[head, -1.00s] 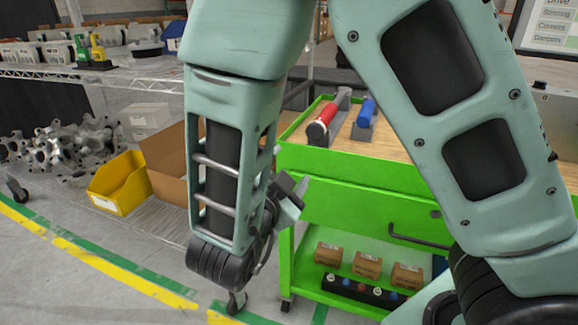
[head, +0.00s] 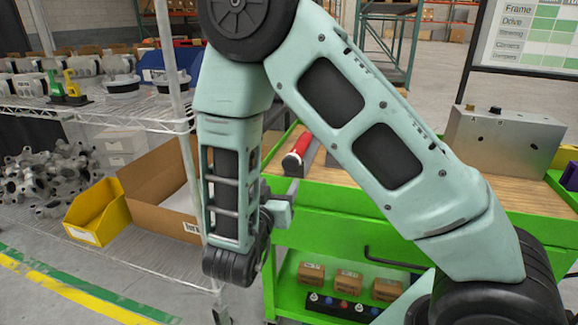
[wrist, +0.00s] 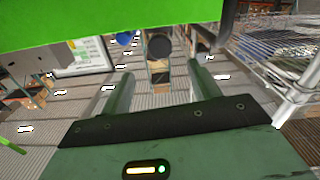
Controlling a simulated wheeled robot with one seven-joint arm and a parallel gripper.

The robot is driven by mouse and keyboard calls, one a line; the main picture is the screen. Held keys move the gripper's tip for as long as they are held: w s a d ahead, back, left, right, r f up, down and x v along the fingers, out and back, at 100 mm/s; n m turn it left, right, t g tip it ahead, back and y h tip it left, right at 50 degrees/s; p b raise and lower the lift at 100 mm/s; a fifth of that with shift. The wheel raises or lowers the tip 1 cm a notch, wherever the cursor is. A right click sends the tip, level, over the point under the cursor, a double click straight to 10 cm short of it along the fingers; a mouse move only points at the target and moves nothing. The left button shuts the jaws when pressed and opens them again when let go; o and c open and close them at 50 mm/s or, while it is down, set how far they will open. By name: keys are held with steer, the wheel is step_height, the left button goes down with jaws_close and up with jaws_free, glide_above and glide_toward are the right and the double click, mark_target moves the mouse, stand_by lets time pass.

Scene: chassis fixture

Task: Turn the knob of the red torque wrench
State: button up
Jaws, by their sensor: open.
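The red torque wrench (head: 302,146) lies on the green cart's wooden top in the head view, its dark knob end (head: 291,164) facing the cart's near edge. My upper arm hides part of its far end. My gripper (head: 279,211) is partly hidden behind my forearm, below and in front of the knob, apart from it. In the wrist view, which looks upside down, my gripper (wrist: 160,72) is open with nothing between its fingers. A dark round end (wrist: 160,46), likely the knob, shows in line with the gap, beyond the fingertips.
The green cart's front (head: 330,235) is close to my gripper and fills the top of the wrist view (wrist: 120,20). A blue round end (wrist: 123,38) shows beside the knob. A wire shelf (head: 150,112), cardboard box (head: 160,205) and yellow bin (head: 97,212) stand left.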

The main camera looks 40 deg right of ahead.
mark_target(289, 165)
steer(key=x, duration=1)
steer(key=c, duration=1)
